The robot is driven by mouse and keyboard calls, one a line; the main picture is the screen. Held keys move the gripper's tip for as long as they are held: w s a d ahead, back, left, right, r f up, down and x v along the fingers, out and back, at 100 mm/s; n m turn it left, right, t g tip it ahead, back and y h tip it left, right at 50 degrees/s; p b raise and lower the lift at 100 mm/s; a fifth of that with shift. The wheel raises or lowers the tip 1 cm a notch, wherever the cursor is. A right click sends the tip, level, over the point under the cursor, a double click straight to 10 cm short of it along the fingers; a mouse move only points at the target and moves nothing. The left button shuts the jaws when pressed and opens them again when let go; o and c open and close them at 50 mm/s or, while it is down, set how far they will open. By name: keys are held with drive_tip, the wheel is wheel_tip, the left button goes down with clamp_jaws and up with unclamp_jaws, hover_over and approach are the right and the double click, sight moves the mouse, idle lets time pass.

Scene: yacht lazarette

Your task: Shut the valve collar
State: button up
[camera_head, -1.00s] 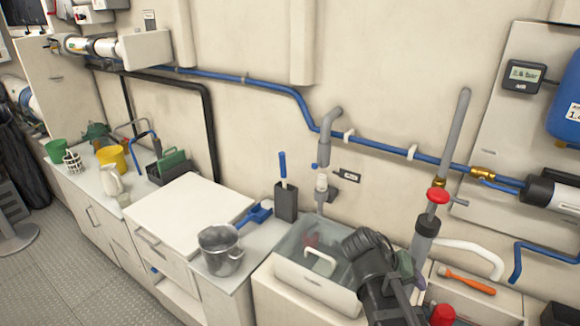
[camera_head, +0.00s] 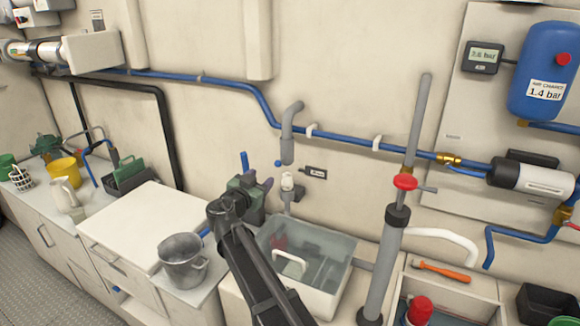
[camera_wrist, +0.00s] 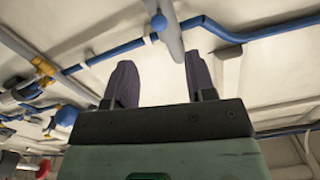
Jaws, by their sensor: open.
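I cannot tell for sure which fitting the task calls the valve collar. A grey elbow pipe (camera_head: 288,125) comes down the wall with a blue knob (camera_head: 280,163) at its lower end, above a white fitting (camera_head: 288,183). A red collar (camera_head: 405,182) sits on the upright grey tube further right. My gripper (camera_head: 259,181) is left of the elbow pipe's lower end, fingers upward. In the wrist view my gripper (camera_wrist: 160,82) is open and empty.
A clear-walled bin (camera_head: 310,260) stands below the elbow pipe. A metal pot (camera_head: 183,260) and white counter lid (camera_head: 150,222) are to the left. A blue pipe (camera_head: 240,87) runs along the wall.

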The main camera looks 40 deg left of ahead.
sight(277, 165)
drive_tip(key=w, duration=0.3)
drive_tip(key=w+a, duration=0.1)
drive_tip(key=w, duration=0.6)
drive_tip(key=shift+w+a, duration=0.25)
drive_tip(key=shift+a, duration=0.15)
clamp_jaws()
